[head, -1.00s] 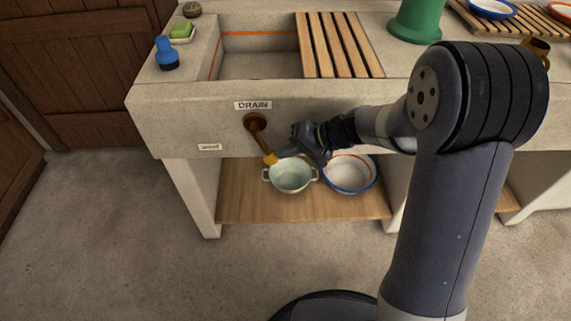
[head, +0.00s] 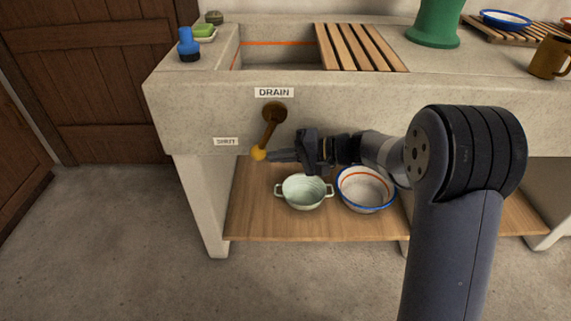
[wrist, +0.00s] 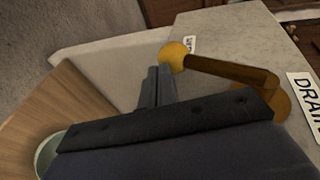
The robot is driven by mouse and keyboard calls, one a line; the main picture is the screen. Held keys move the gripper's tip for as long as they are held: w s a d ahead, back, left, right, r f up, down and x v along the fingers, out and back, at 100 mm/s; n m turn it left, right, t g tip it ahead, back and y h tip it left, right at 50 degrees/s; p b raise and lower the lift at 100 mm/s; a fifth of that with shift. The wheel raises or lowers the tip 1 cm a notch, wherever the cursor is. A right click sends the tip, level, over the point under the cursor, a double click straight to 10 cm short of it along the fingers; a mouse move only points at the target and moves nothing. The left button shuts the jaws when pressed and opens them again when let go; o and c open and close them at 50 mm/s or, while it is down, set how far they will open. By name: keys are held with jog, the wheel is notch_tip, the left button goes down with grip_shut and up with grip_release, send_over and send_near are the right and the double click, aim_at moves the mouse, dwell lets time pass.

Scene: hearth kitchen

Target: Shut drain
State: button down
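The drain lever (head: 269,132) is a brass arm on the front of the stone sink, under the DRAIN label (head: 274,92). It hangs from its round pivot and slants down and left, with a yellow knob (head: 258,154) at its end. A small label (head: 226,142), which seems to read SHUT, is left of the knob. My gripper (head: 270,155) is at the knob's right side, its fingers together with nothing between them. In the wrist view the fingertips (wrist: 157,72) are right by the knob (wrist: 173,57); whether they touch it I cannot tell.
On the wooden shelf (head: 250,220) below stand a pale green pot (head: 304,191) and a white bowl with a blue rim (head: 366,189), under my arm. A slatted wooden rack (head: 360,47) covers part of the sink. Open floor lies in front.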

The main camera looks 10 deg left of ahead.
jog(key=shift+s+a+b, duration=0.15)
jog(key=shift+a+b, duration=0.15)
jog(key=shift+a, duration=0.45)
